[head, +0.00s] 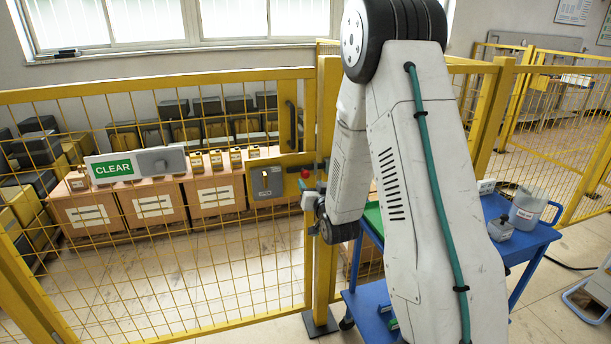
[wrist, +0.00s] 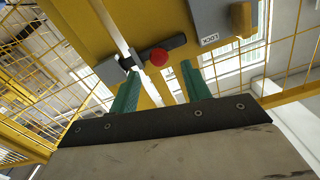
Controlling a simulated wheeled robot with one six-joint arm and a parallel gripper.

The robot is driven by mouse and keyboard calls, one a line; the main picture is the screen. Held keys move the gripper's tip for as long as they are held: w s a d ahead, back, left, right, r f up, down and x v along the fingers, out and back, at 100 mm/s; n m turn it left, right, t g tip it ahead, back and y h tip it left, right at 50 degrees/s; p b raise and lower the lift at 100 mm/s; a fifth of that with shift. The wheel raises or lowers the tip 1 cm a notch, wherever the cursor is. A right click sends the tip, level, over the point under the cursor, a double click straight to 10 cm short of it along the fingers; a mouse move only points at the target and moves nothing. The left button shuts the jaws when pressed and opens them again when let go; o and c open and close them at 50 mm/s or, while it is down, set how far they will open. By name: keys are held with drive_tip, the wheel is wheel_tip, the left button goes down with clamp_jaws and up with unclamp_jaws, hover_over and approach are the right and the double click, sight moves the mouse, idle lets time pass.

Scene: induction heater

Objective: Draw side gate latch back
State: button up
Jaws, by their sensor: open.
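The side gate latch shows in the wrist view as a dark sliding bar (wrist: 174,43) with a round red knob (wrist: 158,57). The bar lies across the bright gap between two yellow parts, and its left end is at a grey block (wrist: 110,70). In the head view the red knob (head: 305,173) is on the gate post edge, right of a grey latch box (head: 267,182). My gripper (wrist: 160,69) is open, with its green fingers on either side of the knob. I cannot tell whether they touch it. In the head view my arm mostly hides the gripper.
The yellow mesh gate (head: 150,85) carries a green CLEAR sign (head: 113,169). A yellow post (head: 327,130) stands right beside the latch. A blue cart (head: 520,240) with a grey container (head: 527,207) is right of my arm. Cartons (head: 153,203) stand behind the mesh.

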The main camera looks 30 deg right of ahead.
sight(307, 176)
drive_tip(key=shift+x, duration=3.95)
drive_tip(key=shift+d, duration=0.1)
